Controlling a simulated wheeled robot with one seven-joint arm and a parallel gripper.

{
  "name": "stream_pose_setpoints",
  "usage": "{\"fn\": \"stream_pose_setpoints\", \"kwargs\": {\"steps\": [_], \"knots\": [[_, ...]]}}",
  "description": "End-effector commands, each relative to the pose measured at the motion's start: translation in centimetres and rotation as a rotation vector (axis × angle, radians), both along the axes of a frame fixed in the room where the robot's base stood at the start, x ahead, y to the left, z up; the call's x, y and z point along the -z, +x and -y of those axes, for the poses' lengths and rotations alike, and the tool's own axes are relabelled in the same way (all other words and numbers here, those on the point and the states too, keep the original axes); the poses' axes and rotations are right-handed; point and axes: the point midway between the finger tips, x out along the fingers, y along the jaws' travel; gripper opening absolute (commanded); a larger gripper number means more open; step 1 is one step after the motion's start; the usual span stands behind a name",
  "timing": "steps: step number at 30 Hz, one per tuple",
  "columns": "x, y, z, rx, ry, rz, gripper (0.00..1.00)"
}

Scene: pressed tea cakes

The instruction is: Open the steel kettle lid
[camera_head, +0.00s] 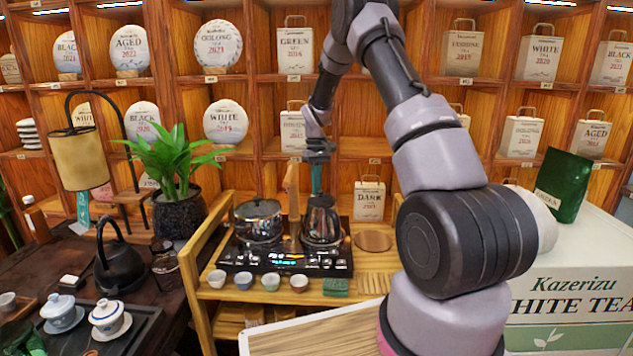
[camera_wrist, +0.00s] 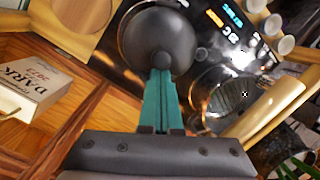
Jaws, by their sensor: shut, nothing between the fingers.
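The steel kettle (camera_head: 322,224) stands on the right side of a black induction tea station (camera_head: 285,262). Its dark round top (camera_wrist: 155,38) shows in the wrist view and looks closed. My gripper (camera_head: 316,190) points down just above the kettle top. Its teal fingers (camera_wrist: 160,75) are shut together with nothing between them. In the wrist view their tips overlap the near edge of the kettle top; I cannot tell whether they touch it. The fingers hide part of that edge.
A steel pot (camera_head: 258,222) stands left of the kettle. Several small cups (camera_head: 243,281) line the front. A DARK tea box (camera_head: 369,200) stands behind right and also shows in the wrist view (camera_wrist: 32,85). A potted plant (camera_head: 180,210) stands at left.

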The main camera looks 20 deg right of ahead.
Motion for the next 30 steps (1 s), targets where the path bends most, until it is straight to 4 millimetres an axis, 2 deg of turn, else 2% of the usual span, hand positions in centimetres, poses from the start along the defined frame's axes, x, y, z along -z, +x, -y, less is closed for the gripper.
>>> {"fn": "stream_pose_setpoints", "kwargs": {"steps": [11, 30], "knots": [[-0.1, -0.1, 0.0, 0.001, 0.002, 0.008, 0.0], [-1.0, -0.5, 0.1, 0.0, 0.017, 0.119, 0.0]]}}
